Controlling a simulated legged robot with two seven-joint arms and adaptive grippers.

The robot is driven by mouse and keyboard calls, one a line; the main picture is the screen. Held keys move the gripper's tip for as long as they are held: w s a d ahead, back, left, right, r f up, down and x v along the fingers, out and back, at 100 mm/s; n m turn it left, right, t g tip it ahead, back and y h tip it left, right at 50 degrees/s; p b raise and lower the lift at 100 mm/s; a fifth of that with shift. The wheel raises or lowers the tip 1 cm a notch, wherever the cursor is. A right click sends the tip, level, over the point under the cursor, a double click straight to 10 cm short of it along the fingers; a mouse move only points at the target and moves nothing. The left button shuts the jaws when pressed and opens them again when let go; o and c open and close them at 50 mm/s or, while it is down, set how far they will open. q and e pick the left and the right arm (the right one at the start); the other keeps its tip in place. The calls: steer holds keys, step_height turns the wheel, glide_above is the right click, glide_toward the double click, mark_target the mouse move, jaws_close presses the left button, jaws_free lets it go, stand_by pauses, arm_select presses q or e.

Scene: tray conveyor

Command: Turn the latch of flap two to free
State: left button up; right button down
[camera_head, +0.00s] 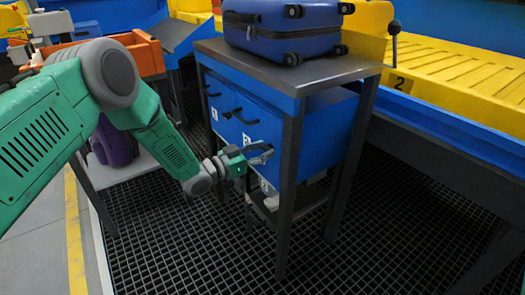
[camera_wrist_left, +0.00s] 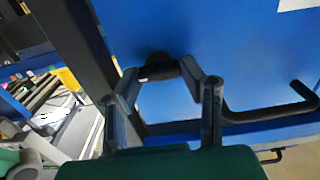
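The blue cabinet (camera_head: 330,125) under the metal-topped table has black handles and small white labels on its front; I cannot read the labels surely. My left gripper (camera_head: 268,154) is at the lower right of this front. In the left wrist view its two fingers (camera_wrist_left: 160,72) stand apart, with a short dark latch-like piece (camera_wrist_left: 158,69) between the tips, against the blue panel. I cannot tell whether the tips touch it. Another black bent handle (camera_wrist_left: 270,110) is to the right, outside the fingers. My right gripper is not in view.
A dark blue suitcase (camera_head: 285,28) lies on the tabletop (camera_head: 240,55). Dark table legs (camera_head: 288,190) stand close to my gripper. A yellow tray (camera_head: 455,75) marked 2, with a black-knobbed lever (camera_head: 394,27), is at the right. The dark grid floor (camera_head: 340,265) in front is clear.

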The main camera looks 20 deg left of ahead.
arm_select(q)
steer(key=shift+a, duration=0.2)
steer(key=shift+c, duration=1.3)
steer(key=shift+d, duration=0.2)
steer(key=m+p, duration=0.1)
steer(key=m, duration=0.3)
steer(key=shift+m, duration=0.3)
steer(key=m, duration=0.4)
steer(key=shift+d+m+p, duration=0.15)
steer(key=shift+m+p, duration=0.15)
steer(key=shift+p, duration=0.1)
steer(key=m, duration=0.4)
steer(key=shift+s+f+m, duration=0.1)
steer(key=shift+f+m, duration=0.05)
steer(key=shift+m, duration=0.15)
steer(key=shift+f+m, duration=0.2)
steer(key=shift+m, duration=1.9)
steer(key=shift+s, duration=0.1)
